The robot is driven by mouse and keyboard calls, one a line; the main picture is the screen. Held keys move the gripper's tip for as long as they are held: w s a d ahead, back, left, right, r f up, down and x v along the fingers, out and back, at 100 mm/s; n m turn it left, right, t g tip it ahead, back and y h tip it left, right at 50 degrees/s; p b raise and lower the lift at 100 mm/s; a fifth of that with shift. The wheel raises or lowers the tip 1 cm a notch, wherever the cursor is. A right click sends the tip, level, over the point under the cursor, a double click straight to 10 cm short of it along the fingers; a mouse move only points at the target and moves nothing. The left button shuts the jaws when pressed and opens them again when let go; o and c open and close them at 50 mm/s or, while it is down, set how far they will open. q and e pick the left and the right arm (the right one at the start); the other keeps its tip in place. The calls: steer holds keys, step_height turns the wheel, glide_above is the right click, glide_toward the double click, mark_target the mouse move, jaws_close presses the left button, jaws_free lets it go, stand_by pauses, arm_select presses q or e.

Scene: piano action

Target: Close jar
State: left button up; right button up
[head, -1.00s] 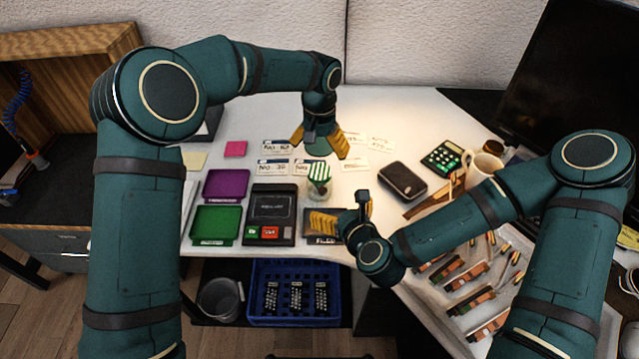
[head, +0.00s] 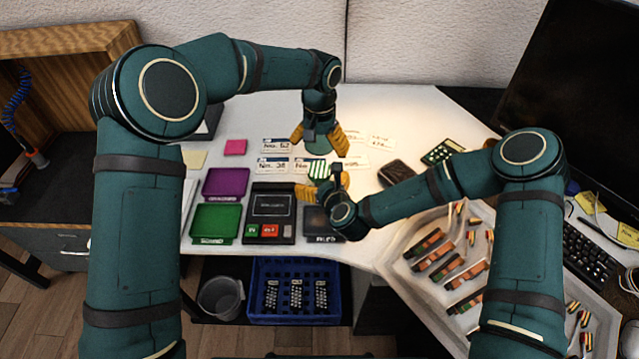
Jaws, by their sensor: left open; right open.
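A jar with a green-and-white striped lid (head: 318,169) stands on the white table in the head view. My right gripper hides most of the jar below the lid, so I cannot tell how the lid is seated. My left gripper (head: 320,141) is open, pointing down just above and behind the striped lid. My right gripper (head: 322,190) is open, at the front of the jar, with its fingers toward it. I cannot tell whether the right fingers touch the jar.
A purple tray (head: 226,183), a green tray (head: 216,223) and a black device (head: 270,214) lie left of the jar. White label cards (head: 272,165) lie behind. A dark case (head: 396,173) and a calculator (head: 442,152) are to the right. A tray of piano parts (head: 405,232) is front right.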

mark_target(320, 170)
steer(key=shift+w+a+f, duration=0.15)
steer(key=shift+w, duration=0.15)
jaws_close()
arm_select(q)
steer(key=n, duration=0.9)
steer(key=shift+s, duration=0.1)
steer(key=shift+f, duration=4)
